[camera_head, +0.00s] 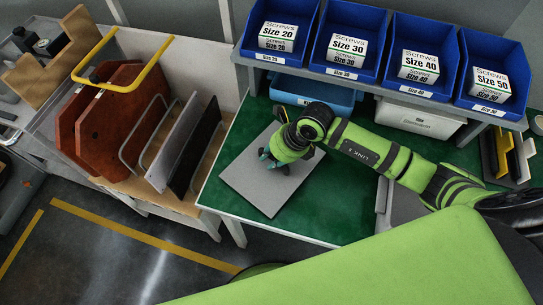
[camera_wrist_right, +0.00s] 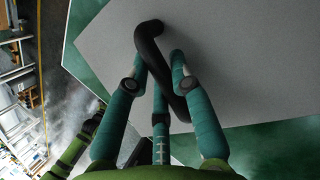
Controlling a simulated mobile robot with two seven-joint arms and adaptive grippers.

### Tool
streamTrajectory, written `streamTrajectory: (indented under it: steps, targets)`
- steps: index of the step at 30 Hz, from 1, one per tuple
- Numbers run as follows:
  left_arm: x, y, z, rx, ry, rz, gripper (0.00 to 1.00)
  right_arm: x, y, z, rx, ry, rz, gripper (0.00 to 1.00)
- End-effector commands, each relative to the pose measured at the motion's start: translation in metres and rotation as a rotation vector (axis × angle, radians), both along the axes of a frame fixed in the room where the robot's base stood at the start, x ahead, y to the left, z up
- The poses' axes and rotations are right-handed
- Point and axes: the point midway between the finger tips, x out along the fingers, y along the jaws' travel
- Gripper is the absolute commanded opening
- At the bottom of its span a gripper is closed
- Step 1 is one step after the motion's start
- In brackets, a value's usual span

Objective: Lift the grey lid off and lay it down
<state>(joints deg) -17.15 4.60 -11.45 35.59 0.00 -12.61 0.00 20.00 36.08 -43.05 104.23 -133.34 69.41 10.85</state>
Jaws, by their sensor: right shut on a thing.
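The grey lid (camera_head: 245,178) is a flat square plate over the green table near its front left. It also fills the upper part of the right wrist view (camera_wrist_right: 240,50). A bent black handle (camera_wrist_right: 150,45) stands up from it. My right gripper (camera_head: 276,164) is above the lid's middle. Its teal fingers (camera_wrist_right: 158,75) are shut around the black handle. I cannot tell whether the lid rests on something or hangs a little above the table. What lies under it is hidden. My left gripper is not in view.
Blue screw bins (camera_head: 347,43) stand on a shelf at the back of the green table (camera_head: 350,205). A light blue bin (camera_head: 312,93) and a white bin (camera_head: 420,118) sit below. A rack with brown plates (camera_head: 118,125) stands left. Bare green table lies right of the lid.

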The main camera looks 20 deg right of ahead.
Motion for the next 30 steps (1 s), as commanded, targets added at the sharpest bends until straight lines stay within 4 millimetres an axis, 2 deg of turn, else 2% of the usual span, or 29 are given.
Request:
streamTrajectory:
  steps: [1,3,13,17,30]
  targets:
    - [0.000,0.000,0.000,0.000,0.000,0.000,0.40,0.000,0.000,0.001,0.001,-0.001,0.000,0.27]
    - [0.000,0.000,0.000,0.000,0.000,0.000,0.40,0.000,0.000,0.001,0.001,-0.001,0.000,0.50]
    - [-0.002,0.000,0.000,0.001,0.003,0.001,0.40,0.000,0.000,0.000,-0.001,0.001,0.000,0.50]
    - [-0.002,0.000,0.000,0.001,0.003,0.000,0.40,-0.002,-0.004,0.010,0.001,-0.002,0.001,0.50]
    - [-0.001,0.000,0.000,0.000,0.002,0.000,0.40,-0.021,-0.036,0.088,-0.003,-0.004,0.001,0.50]
